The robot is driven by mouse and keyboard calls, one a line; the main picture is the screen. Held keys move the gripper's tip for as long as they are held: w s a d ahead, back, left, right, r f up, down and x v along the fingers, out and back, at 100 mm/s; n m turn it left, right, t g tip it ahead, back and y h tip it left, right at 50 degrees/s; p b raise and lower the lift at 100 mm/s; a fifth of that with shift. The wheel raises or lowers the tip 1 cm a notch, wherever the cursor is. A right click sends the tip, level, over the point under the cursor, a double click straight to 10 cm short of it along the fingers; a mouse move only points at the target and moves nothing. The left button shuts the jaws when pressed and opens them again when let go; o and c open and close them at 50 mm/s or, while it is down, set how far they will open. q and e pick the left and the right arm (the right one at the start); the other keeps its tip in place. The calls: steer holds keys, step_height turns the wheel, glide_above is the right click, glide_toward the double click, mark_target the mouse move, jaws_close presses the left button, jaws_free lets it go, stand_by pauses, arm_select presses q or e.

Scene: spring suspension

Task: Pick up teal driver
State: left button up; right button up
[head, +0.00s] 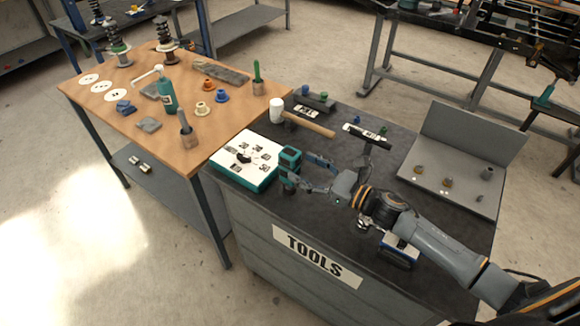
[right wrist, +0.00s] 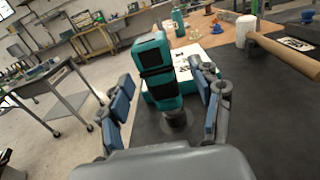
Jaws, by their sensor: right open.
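The teal driver (head: 290,158), teal with black bands, stands upright on the dark top of the tool cabinet. It is close to the right edge of a white-topped teal case. My right gripper (head: 298,172) is open beside it, with its fingers pointing toward the driver. In the right wrist view the driver (right wrist: 157,72) stands between the two spread blue-padded fingers (right wrist: 161,88), with visible gaps on both sides. I cannot tell whether any finger touches it. My left gripper does not show.
The white-topped case (head: 245,161) sits left of the driver. A mallet (head: 306,122) lies behind, near labelled blocks (head: 367,137). A grey tray (head: 450,186) with small parts is at right. A wooden workbench (head: 180,80) adjoins the cabinet at left.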

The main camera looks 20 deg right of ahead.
mark_target(298, 167)
steer(key=p+x, duration=0.1)
steer(key=x, duration=0.3)
steer(key=shift+s+a+p, duration=0.1)
steer(key=shift+a+p, duration=0.1)
steer(key=shift+p, duration=0.1)
steer(key=shift+w+a+f, duration=0.1)
steer(key=shift+w+a, duration=0.15)
steer(key=shift+w, duration=0.05)
steer(key=shift+s, duration=0.1)
jaws_close()
